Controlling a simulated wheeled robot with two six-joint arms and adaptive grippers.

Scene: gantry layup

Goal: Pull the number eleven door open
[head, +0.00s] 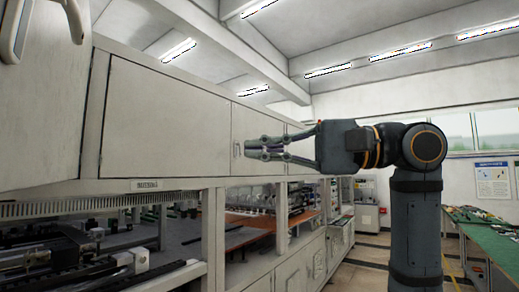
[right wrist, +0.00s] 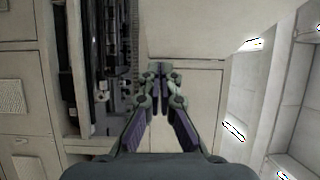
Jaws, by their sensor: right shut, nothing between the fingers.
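A row of pale upper cabinet doors runs along the left in the head view. A wide plain door (head: 165,125) is in the middle, and a narrower door (head: 241,128) with a small upright handle (head: 237,149) is just right of it. No number eleven can be read on any door. My right gripper (head: 249,150) is shut and empty, pointing left in front of the narrower door, its tips close to the handle in the picture. Whether they touch it, I cannot tell. The right wrist view shows the fingers (right wrist: 159,68) together before a pale panel (right wrist: 187,100). My left gripper is out of view.
A nearer cabinet panel with a pale handle (head: 16,33) fills the upper left. Below the doors are open machinery bays (head: 100,245) and a brown work surface (head: 255,240). A green table (head: 490,232) stands at right, with open floor (head: 372,250) between.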

